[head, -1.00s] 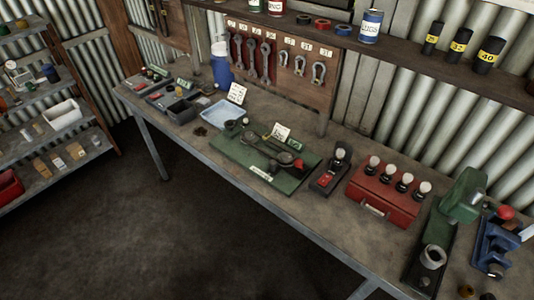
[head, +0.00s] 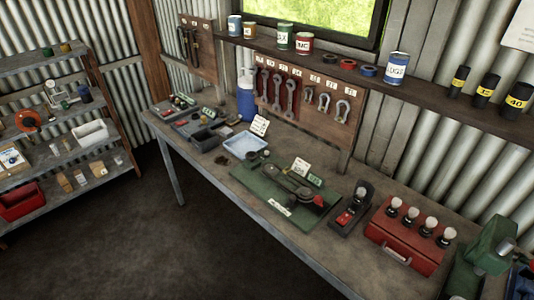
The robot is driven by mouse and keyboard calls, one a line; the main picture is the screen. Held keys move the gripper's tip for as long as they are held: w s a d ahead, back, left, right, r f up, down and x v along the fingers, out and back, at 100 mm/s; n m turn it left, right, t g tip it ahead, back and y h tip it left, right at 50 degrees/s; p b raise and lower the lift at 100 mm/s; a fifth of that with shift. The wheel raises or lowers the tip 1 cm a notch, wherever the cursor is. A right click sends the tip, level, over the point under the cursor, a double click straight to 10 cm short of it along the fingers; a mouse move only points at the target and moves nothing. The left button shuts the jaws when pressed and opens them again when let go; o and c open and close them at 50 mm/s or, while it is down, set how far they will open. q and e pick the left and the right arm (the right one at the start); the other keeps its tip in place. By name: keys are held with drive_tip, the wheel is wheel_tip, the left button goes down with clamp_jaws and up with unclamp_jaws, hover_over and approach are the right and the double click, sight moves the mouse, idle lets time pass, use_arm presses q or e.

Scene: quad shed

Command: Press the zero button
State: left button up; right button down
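No button that I can read as a zero button shows clearly; any labels are too small to read. A green base (head: 262,190) on the workbench carries a dark arm-like part and a red piece (head: 319,201) at its right end. A small green display-like panel (head: 315,180) and a white card (head: 301,167) stand behind it. At the bench's far left end lies a dark device (head: 172,111) with small coloured parts. Neither of my grippers is in view.
The workbench (head: 215,183) runs along the corrugated wall. A black and red device (head: 352,212), a red box (head: 404,243) with several bulb-like knobs and a green machine (head: 492,243) stand at right. A blue tray (head: 246,144) is mid-bench. Shelves (head: 75,150) stand left; the floor between is clear.

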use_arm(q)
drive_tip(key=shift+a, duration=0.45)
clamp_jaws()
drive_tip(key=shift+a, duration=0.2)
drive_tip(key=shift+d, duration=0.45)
